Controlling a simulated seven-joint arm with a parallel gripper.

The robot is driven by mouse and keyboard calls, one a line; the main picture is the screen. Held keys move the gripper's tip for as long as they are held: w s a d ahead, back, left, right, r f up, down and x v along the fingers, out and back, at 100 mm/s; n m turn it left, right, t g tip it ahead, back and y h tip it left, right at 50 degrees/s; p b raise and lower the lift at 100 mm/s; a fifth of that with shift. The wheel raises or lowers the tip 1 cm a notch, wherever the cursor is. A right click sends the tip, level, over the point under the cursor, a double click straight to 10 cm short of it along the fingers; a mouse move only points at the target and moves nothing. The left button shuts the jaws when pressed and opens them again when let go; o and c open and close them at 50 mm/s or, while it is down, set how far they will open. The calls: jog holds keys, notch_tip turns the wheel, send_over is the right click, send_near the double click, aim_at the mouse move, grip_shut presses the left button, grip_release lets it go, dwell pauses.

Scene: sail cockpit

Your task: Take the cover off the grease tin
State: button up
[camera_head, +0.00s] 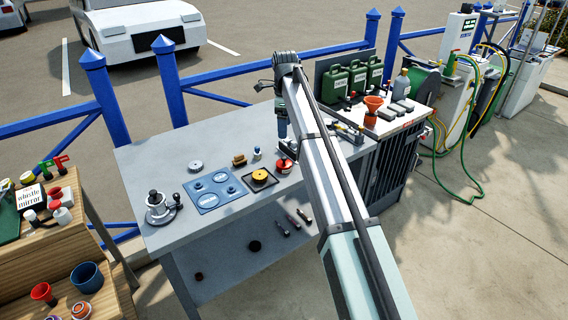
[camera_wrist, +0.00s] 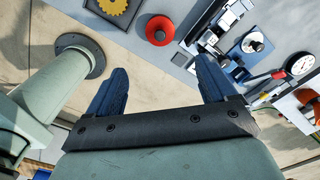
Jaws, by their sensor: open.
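A round red tin (camera_head: 283,165) stands on the grey workbench; it looks like the grease tin, though no label is readable. It also shows in the wrist view (camera_wrist: 159,30), from above, with a small knob or raised centre on top, so its cover appears to be on. My gripper (camera_wrist: 160,72) is open and empty, its two blue fingers spread apart. The tin lies beyond the fingertips, between their lines, and nothing touches it. In the head view my arm hides much of the gripper above the bench.
Left of the tin lies a yellow gear on a dark tray (camera_head: 270,186), then a blue mat (camera_head: 201,204) with round parts and a winch (camera_head: 158,207). Right of the tin, the wrist view shows a blue device (camera_wrist: 238,54) and a dial gauge (camera_wrist: 300,65). Green cans (camera_head: 334,84) stand behind.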

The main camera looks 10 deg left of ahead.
aim_at(284, 157)
notch_tip(284, 157, down, 14)
jog(key=shift+a+r, duration=0.15)
jog(key=shift+s, duration=0.1)
grip_shut()
dwell(1.2)
